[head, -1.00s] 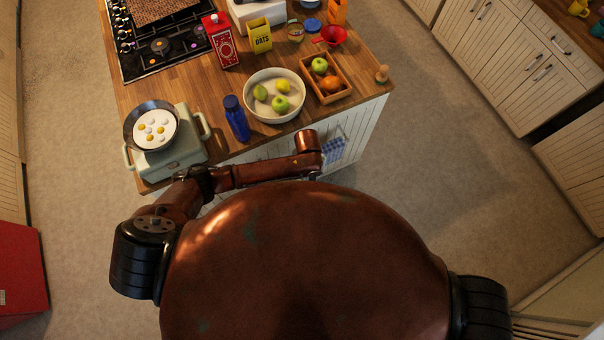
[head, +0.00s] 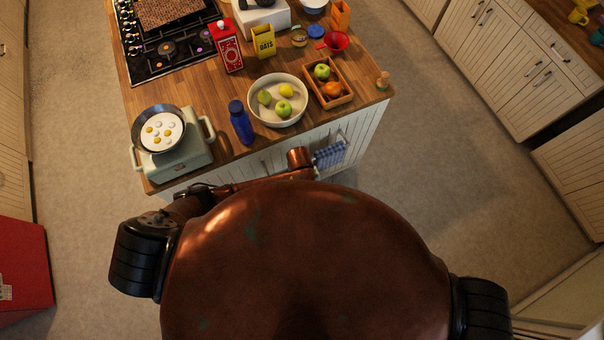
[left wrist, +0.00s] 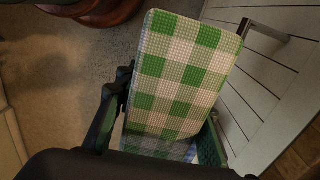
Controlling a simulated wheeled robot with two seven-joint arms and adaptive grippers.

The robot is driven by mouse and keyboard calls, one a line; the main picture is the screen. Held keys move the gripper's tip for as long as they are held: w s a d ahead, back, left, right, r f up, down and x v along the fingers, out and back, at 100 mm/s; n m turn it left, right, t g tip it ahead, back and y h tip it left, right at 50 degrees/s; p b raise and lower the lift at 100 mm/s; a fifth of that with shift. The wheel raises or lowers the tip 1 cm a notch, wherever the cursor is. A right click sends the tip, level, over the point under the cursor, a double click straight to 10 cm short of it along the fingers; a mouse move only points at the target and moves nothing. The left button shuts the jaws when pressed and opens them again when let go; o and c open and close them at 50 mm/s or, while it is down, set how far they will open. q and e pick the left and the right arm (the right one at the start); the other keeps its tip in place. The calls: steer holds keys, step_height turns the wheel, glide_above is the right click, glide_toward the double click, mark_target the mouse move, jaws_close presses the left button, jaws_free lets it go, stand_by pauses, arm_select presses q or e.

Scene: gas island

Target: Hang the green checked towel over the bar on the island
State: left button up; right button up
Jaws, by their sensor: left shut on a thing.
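The green checked towel (left wrist: 185,75) fills the middle of the left wrist view, a folded, flat-looking piece with green and white squares. My left gripper (left wrist: 163,125) is shut on its lower part, with a dark finger on either side. A metal bar (left wrist: 266,31) shows past the towel's upper right edge, beside the pale panelled island side; the towel hides the rest of it. I cannot tell whether towel and bar touch. In the head view the green towel and left gripper are hidden behind my body and arm. My right gripper is not in view.
A blue checked towel (head: 330,154) hangs on the island's side, close to my left arm. The island top (head: 215,165) above holds a blue bottle (head: 240,122), a fruit bowl (head: 277,121), a wooden fruit tray (head: 345,98) and a pan of eggs (head: 139,138). The floor to the right is clear.

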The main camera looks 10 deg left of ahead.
arm_select(q)
steer(key=shift+w+a+f+b, duration=0.65)
steer(key=shift+w+a+b, duration=0.5)
steer(key=shift+w+b, duration=0.55)
steer(key=shift+w+a+f+b, duration=0.6)
steer(key=shift+w+a+b, duration=0.5)
steer(key=shift+w+b, duration=0.55)
steer(key=shift+w+a+f+b, duration=0.65)
steer(key=shift+w+a+b, duration=0.5)
steer(key=shift+w+b, duration=0.5)
steer(key=shift+w+f+b, duration=0.1)
steer(key=shift+f+b, duration=0.8)
steer(key=shift+f, duration=1.05)
steer(key=shift+f+b, duration=0.9)
steer(key=shift+f, duration=0.65)
steer(key=shift+f+b, duration=1.5)
steer(key=shift+f, duration=1)
steer(key=o, duration=1.2)
steer(key=shift+c, duration=0.2)
